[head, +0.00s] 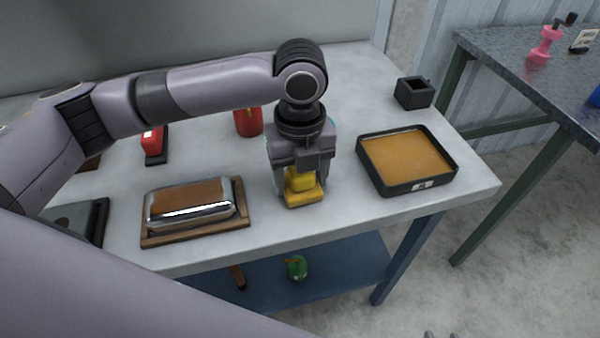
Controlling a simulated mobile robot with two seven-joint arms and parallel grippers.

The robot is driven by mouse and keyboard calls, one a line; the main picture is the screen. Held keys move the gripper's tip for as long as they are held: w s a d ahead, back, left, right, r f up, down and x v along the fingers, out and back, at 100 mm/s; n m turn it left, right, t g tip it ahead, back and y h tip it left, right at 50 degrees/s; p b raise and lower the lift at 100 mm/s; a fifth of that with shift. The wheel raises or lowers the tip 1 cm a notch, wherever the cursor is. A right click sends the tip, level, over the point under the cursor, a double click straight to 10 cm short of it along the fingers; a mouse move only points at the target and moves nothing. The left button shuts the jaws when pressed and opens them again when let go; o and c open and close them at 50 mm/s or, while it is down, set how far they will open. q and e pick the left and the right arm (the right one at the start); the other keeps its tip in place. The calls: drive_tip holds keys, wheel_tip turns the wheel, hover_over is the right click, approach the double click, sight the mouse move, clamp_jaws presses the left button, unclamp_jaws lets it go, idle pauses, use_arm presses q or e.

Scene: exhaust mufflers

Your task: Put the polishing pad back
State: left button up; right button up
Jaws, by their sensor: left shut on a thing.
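The yellow polishing pad (304,196), a block with a raised grip on top, is in the middle of the table in the head view. My left gripper (301,178) points down over it and is shut on its raised grip. The pad's lower edge is at or just above the tabletop; I cannot tell whether it touches. A metal muffler (190,206) lies on a wooden cradle (243,222) to the left of the pad. A black tray (419,187) with a flat orange-brown surface inside stands to the right. My right gripper is not in view.
A small black open box (414,92) stands at the back right. A red container (248,121) is behind my left gripper, and a red item on a black base (154,144) is farther left. Bare tabletop (345,215) lies between the pad and the tray.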

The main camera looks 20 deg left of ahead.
use_arm(q)
drive_tip(key=shift+f, duration=0.1)
drive_tip(key=o, duration=1)
wheel_tip(320, 180, up, 12)
drive_tip(key=shift+r+p, duration=0.15)
drive_tip(key=shift+p, duration=0.45)
